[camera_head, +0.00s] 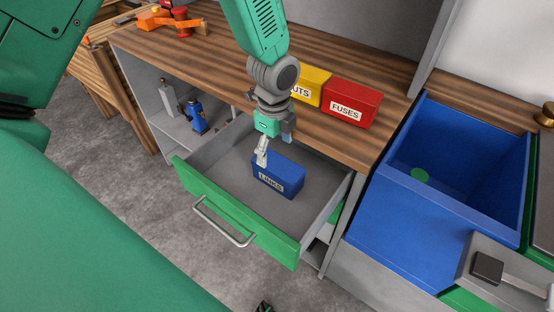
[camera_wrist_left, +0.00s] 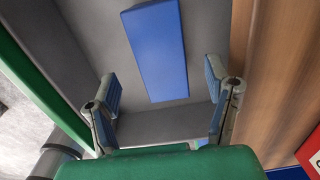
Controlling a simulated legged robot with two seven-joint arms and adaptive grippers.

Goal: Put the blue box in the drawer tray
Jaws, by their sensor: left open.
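The blue box (camera_head: 277,177), labelled LINKS, stands on the floor of the open drawer tray (camera_head: 230,158). My left gripper (camera_head: 262,155) is over the drawer at the box's far left end, its fingers pointing down. In the left wrist view the box's plain blue top (camera_wrist_left: 156,48) lies ahead of the spread fingers (camera_wrist_left: 161,85), with nothing between them. In that view the fingers look clear of the box; in the head view they overlap its edge, so the exact gap is hard to tell. My right gripper is not seen.
A yellow box (camera_head: 312,84) and a red FUSES box (camera_head: 349,102) stand on the wooden worktop (camera_head: 215,60) behind the drawer. A large blue bin (camera_head: 375,215) is to the right. The green drawer front (camera_head: 235,213) with its handle bounds the tray's near side.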

